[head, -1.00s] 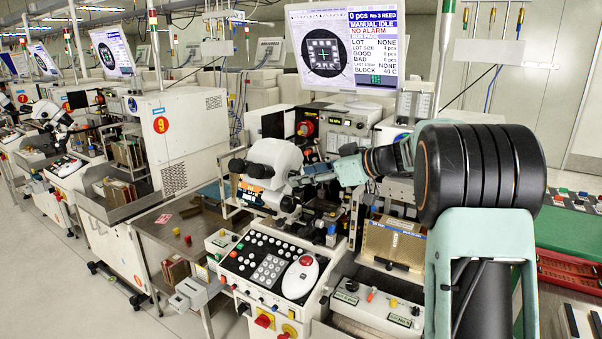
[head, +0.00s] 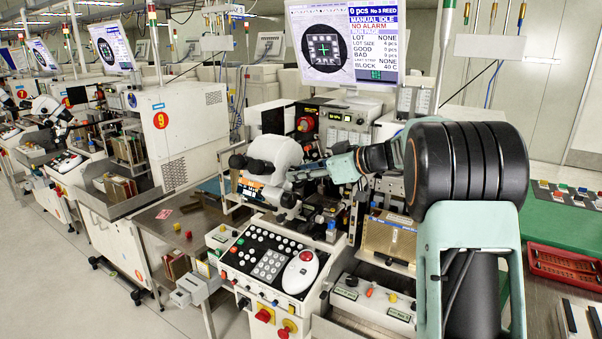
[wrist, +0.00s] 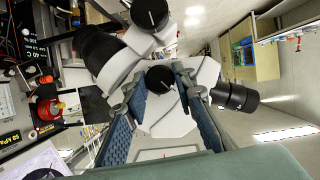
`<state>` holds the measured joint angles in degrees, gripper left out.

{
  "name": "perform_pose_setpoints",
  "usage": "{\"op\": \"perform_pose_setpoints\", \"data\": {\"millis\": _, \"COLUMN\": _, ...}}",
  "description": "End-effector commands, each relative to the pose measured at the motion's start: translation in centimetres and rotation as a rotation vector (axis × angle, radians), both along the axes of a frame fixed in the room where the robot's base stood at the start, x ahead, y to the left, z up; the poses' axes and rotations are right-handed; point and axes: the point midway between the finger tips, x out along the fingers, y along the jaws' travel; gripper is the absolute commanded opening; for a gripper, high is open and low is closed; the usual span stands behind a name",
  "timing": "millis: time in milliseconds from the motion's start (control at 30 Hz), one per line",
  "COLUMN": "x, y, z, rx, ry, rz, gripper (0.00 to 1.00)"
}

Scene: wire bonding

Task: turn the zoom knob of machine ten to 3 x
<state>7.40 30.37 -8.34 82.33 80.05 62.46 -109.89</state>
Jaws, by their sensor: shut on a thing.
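The white microscope head (head: 280,150) of the front machine shows in the head view, with dark eyepieces on its left. My gripper (head: 300,175) reaches it from the right; the knob is hidden there. In the wrist view, the round black zoom knob (wrist: 160,80) with a pale line across its face sits between the blue finger pads of my gripper (wrist: 157,92). The fingers are shut on it, one on each side. I cannot read any zoom value. The monitor (head: 342,45) above shows a square pattern in a round field.
A second black knob (wrist: 151,13) and black eyepiece barrels (wrist: 236,97) lie close around the fingers. The control panel (head: 270,262) with its white mouse (head: 300,270) stands below the microscope. A green mat (head: 565,215) lies at the right.

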Motion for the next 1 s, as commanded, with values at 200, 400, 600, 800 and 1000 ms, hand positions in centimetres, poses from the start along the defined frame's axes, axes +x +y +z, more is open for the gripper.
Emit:
{"op": "perform_pose_setpoints", "data": {"millis": 200, "x": 0.04, "y": -0.03, "z": 0.0, "rx": 0.025, "ry": 0.034, "rz": 0.001, "gripper": 0.0}}
{"op": "perform_pose_setpoints", "data": {"millis": 400, "x": 0.13, "y": -0.16, "z": -0.06, "rx": 0.093, "ry": 0.126, "rz": 0.0, "gripper": 0.0}}
{"op": "perform_pose_setpoints", "data": {"millis": 600, "x": 0.23, "y": -0.29, "z": -0.03, "rx": 0.197, "ry": 0.27, "rz": -0.001, "gripper": 0.0}}
{"op": "perform_pose_setpoints", "data": {"millis": 800, "x": 0.33, "y": -0.39, "z": 0.05, "rx": 0.31, "ry": 0.424, "rz": -0.001, "gripper": 0.0}}
{"op": "perform_pose_setpoints", "data": {"millis": 1000, "x": 0.4, "y": -0.4, "z": 0.03, "rx": 0.423, "ry": 0.578, "rz": 0.0, "gripper": 0.0}}
